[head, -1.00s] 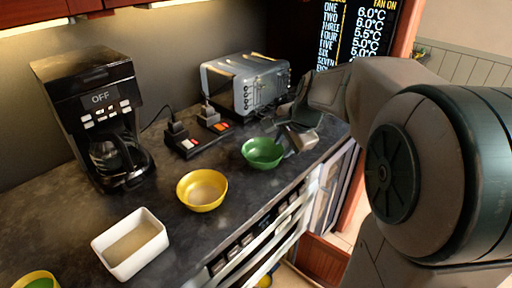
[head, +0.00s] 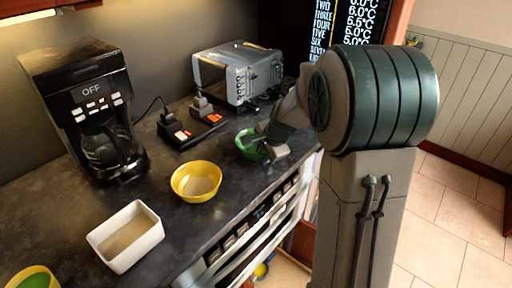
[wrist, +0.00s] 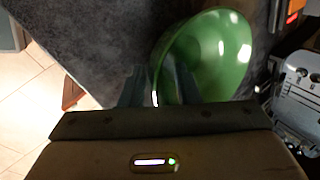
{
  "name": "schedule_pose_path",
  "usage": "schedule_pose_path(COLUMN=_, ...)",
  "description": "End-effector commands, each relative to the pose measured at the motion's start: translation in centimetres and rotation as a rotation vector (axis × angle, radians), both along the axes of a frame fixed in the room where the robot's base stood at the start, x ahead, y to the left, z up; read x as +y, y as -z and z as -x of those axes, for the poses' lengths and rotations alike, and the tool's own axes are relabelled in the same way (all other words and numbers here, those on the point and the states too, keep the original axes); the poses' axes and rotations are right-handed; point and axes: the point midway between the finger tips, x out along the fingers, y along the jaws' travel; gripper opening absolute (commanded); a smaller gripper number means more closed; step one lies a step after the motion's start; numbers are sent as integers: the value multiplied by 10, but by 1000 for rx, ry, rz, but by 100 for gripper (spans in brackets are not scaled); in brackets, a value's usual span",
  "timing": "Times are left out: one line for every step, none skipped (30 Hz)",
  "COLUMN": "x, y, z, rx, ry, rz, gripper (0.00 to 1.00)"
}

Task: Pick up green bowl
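The green bowl (head: 247,146) is at the front right part of the dark counter in the head view, partly hidden by my gripper (head: 268,146). In the wrist view the green bowl (wrist: 215,52) lies at upper centre, its left wall reaching down between my two fingers. My gripper (wrist: 154,88) has one finger outside the rim and one inside the bowl, with only a narrow gap between them. It looks shut on the rim. Whether the bowl is off the counter cannot be told.
A yellow bowl (head: 197,182) and a white rectangular dish (head: 125,236) stand left of the green bowl. Behind are a coffee maker (head: 85,110), a power strip (head: 191,130) and a toaster (head: 237,75). The counter's front edge runs close by, above an open drawer.

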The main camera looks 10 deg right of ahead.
Motion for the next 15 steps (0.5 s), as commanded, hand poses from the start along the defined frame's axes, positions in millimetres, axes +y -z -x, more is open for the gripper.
schedule_pose_path(x=0, y=5, z=-2, rx=1, ry=0, rz=-1, gripper=29)
schedule_pose_path(x=1, y=7, z=-4, rx=1, ry=1, rz=0, gripper=29)
schedule_pose_path(x=1, y=9, z=-5, rx=0, ry=1, rz=0, gripper=29)
schedule_pose_path(x=2, y=10, z=-5, rx=-1, ry=1, rz=-1, gripper=29)
schedule_pose_path(x=2, y=11, z=-6, rx=-1, ry=1, rz=-1, gripper=29)
schedule_pose_path(x=2, y=11, z=-6, rx=-1, ry=0, rz=0, gripper=29)
schedule_pose_path(x=2, y=11, z=-6, rx=-1, ry=0, rz=1, gripper=29)
schedule_pose_path(x=2, y=11, z=-6, rx=-1, ry=0, rz=1, gripper=29)
schedule_pose_path(x=2, y=11, z=-6, rx=-1, ry=0, rz=1, gripper=29)
schedule_pose_path(x=2, y=11, z=-6, rx=-1, ry=0, rz=1, gripper=29)
schedule_pose_path(x=2, y=11, z=-6, rx=-1, ry=0, rz=1, gripper=29)
schedule_pose_path(x=2, y=11, z=-6, rx=-1, ry=0, rz=1, gripper=20)
schedule_pose_path(x=2, y=11, z=-6, rx=-1, ry=0, rz=1, gripper=12)
schedule_pose_path(x=2, y=11, z=-6, rx=-1, ry=0, rz=1, gripper=4)
schedule_pose_path(x=2, y=11, z=-6, rx=-1, ry=0, rz=1, gripper=0)
